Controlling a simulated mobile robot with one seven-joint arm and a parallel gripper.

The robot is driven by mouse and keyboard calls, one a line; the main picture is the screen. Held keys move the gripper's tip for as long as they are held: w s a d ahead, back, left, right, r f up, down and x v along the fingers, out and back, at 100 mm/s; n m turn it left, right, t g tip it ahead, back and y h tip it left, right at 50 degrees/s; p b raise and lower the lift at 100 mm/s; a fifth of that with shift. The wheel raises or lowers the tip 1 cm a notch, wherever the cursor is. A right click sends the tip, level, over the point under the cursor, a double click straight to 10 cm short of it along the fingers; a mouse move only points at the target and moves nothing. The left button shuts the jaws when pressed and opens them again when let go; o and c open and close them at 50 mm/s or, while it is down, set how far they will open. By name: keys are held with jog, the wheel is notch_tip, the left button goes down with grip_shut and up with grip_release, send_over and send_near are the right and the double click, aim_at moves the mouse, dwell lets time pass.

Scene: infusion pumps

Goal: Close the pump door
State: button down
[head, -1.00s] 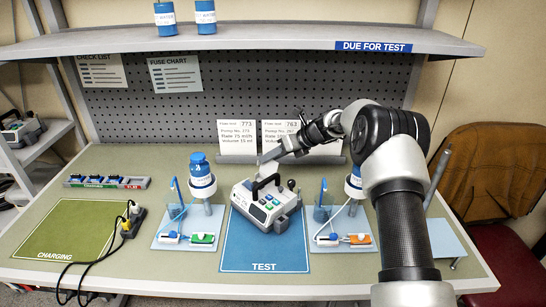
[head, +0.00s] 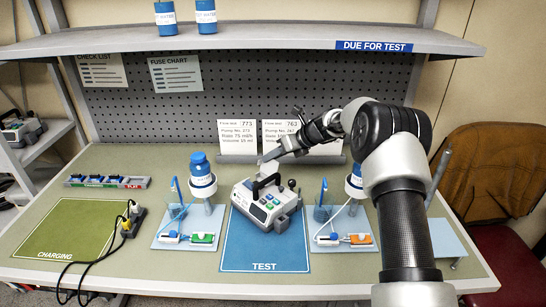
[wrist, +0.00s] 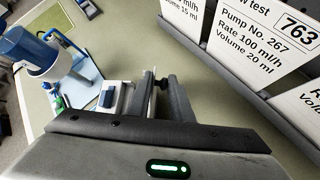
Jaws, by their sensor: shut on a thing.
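The grey-white pump (head: 262,208) stands tilted at an angle on the blue TEST mat (head: 262,255). It has a black carry handle and a green display. A pale flat panel at its back, which looks like the pump door (head: 271,155), stands raised. My gripper (head: 283,149) reaches in from the right behind the pump and is shut on this panel's edge. In the wrist view the fingers (wrist: 160,92) are close together with a thin pale edge between them. Part of the pump (wrist: 112,97) shows left of them. The door's hinge is hidden.
Blue trays with bottles and tubing stand left (head: 188,238) and right (head: 342,238) of the mat. Number cards (head: 238,137) stand behind the pump against the pegboard.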

aim_at(266, 176)
jog(key=shift+s+a+r+n+t+h+b, duration=0.1)
jog(key=shift+s+a+n+t+h+b, duration=0.55)
jog(key=shift+b, duration=0.25)
jog(key=s+a+n+t+h+b, duration=0.1)
jog(key=b, duration=0.2)
jog(key=shift+t+h, duration=0.25)
jog(key=s+a+n+t+h+b, duration=0.1)
jog(key=b, duration=0.3)
jog(key=s+a+f+n+t+h+b, duration=0.1)
jog(key=t+b, duration=0.1)
jog(key=b, duration=0.2)
jog(key=shift+s+a+h, duration=0.15)
jog(key=shift+s+h, duration=0.05)
jog(key=shift+h, duration=0.1)
jog(key=shift+s+a+n+t+b, duration=0.2)
jog(key=shift+n+t+b, duration=0.15)
jog(key=shift+t+b, duration=0.4)
jog(key=shift+r+h+b, duration=0.15)
jog(key=shift+h+b, duration=0.15)
jog(key=c, duration=1.7)
grip_release()
jog(key=shift+o, duration=0.2)
jog(key=shift+s, duration=0.1)
